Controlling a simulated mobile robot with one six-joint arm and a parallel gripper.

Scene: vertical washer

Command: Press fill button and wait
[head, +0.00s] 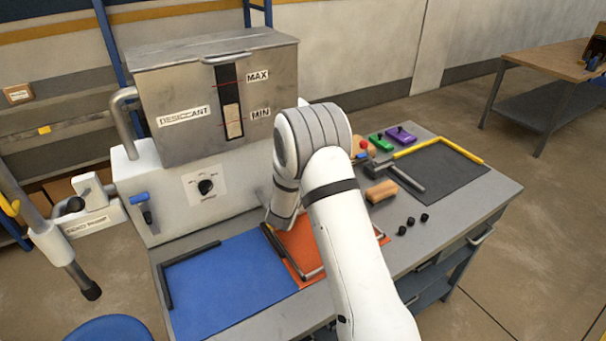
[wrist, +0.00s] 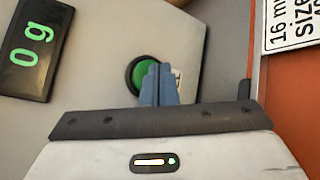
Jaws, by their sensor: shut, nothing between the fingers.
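A round green button (wrist: 146,73) with a dark rim shows in the wrist view, set in a grey panel. My gripper (wrist: 160,72) is shut and empty, its blue fingertips overlapping the right part of the button. I cannot tell whether they touch it. A dark display (wrist: 34,45) to the left reads "0 g" in green. In the head view my arm hides the button and the gripper. The grey hopper (head: 180,88) labelled DESICCANT stands at the back of the bench. Its level window (head: 232,108) has MAX and MIN marks, with pale material near MIN.
A blue mat (head: 225,285) and an orange mat (head: 300,243) lie on the bench, partly behind my arm. A dark mat (head: 445,175), a wooden block (head: 381,191) and small black pieces (head: 411,221) lie to the right. A white printed label (wrist: 292,22) shows at the wrist view's upper right.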

